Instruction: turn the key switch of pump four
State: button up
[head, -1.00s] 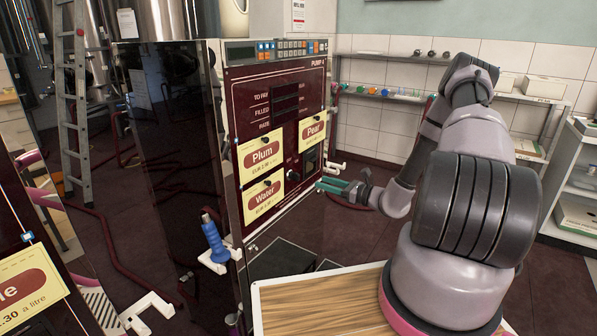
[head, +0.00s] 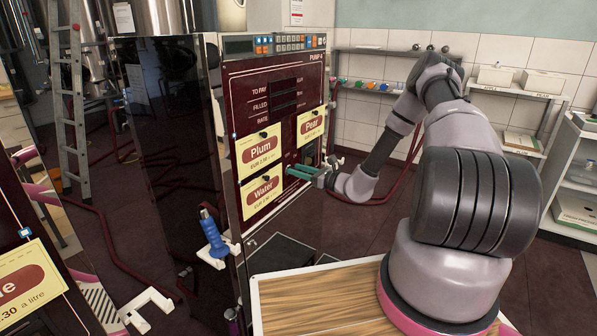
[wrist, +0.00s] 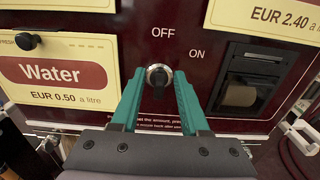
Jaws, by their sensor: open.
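The pump marked PUMP 4 (head: 275,105) stands at the centre of the head view with a dark red front. Its key switch (wrist: 159,75) is a round metal lock with a dark knob, seen in the wrist view below the OFF label and left of the ON label. My gripper (head: 289,171) has green fingers and is open in front of the panel. In the wrist view the fingertips of my gripper (wrist: 159,78) lie on either side of the switch; I cannot tell whether they touch it. In the head view my gripper hides the switch.
A Water card (wrist: 55,75) sits left of the switch and a receipt slot (wrist: 245,85) sits right of it. A Plum card (head: 260,151) and a Pear card (head: 310,127) are above. A blue nozzle (head: 213,234) hangs at the pump's left front.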

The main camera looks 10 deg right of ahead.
grip_shut()
jog(key=shift+m, duration=0.3)
jog(key=m, duration=0.5)
jog(key=shift+w+d, duration=0.2)
jog(key=shift+w, duration=0.05)
jog(key=m, duration=0.6)
jog(key=shift+w+d+f, duration=0.15)
jog(key=shift+d+f, duration=0.05)
jog(key=shift+f, duration=0.1)
jog(key=shift+m, duration=0.3)
grip_release()
